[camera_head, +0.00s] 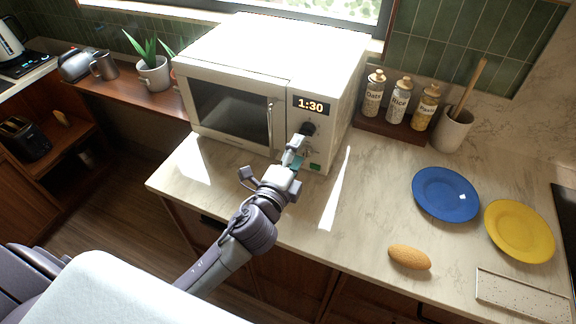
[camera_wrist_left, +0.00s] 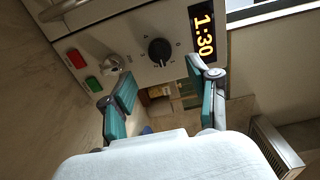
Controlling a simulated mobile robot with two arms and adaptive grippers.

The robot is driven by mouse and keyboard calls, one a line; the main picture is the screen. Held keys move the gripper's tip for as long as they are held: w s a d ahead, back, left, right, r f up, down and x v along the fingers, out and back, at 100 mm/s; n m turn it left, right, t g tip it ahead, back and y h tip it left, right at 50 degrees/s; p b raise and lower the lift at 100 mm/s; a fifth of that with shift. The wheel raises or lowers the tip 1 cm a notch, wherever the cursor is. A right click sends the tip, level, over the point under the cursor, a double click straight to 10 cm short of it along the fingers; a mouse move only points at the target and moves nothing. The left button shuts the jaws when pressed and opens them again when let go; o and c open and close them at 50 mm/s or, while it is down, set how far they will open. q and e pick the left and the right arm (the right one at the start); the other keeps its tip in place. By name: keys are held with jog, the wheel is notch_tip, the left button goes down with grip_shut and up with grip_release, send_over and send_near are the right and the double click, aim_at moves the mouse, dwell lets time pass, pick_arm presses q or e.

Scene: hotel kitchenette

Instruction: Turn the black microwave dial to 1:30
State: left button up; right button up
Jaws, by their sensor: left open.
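The white microwave (camera_head: 235,85) stands on the counter with its door shut. Its display (camera_head: 311,106) reads 1:30, and the display in the left wrist view (camera_wrist_left: 201,30) reads the same. The black dial (camera_head: 308,129) sits below the display; in the left wrist view the dial (camera_wrist_left: 159,52) is fully visible with a pale pointer mark. My left gripper (camera_head: 294,152) is just in front of the control panel, below the dial. In the left wrist view its open fingers (camera_wrist_left: 160,82) are apart, with the dial beyond them and no visible contact. My right gripper is not in view.
A silver knob (camera_wrist_left: 113,64), a red button (camera_wrist_left: 76,58) and a green button (camera_wrist_left: 93,83) are near the dial. Jars (camera_head: 400,98) stand right of the microwave. A blue plate (camera_head: 445,194), yellow plate (camera_head: 519,231) and bread roll (camera_head: 409,257) lie on the counter.

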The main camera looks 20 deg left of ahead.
pick_arm(q)
jog(key=s, duration=0.5)
jog(key=shift+s+a, duration=0.1)
jog(key=shift+s, duration=0.3)
